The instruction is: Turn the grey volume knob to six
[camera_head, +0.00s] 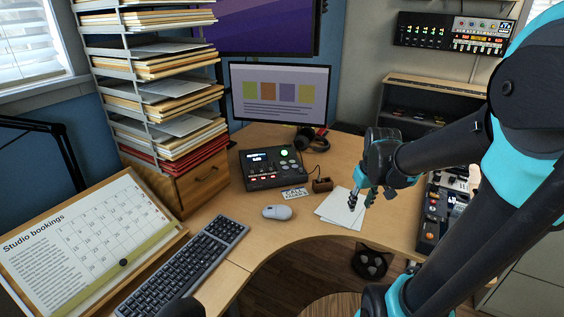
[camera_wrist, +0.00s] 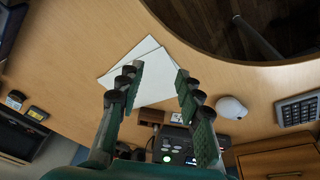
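A dark control box (camera_head: 262,180) with a small lit display, a green light and several small controls sits on the desk, left of my gripper (camera_head: 361,202). The box also shows upside down at the bottom of the wrist view (camera_wrist: 178,145), partly hidden by my right finger. I cannot make out which of its controls is the grey volume knob, nor any numbers around it. My gripper points down over white paper sheets (camera_head: 338,212), apart from the box. In the wrist view my gripper (camera_wrist: 160,74) has its fingers spread, with nothing between them.
A small wooden block (camera_head: 322,185) and a label card (camera_head: 295,193) are beside the box. A mouse (camera_head: 277,212) and keyboard (camera_head: 184,268) lie in front. Headphones (camera_head: 311,138) and a monitor (camera_head: 280,93) stand behind. A control panel with knobs (camera_head: 432,212) is at right.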

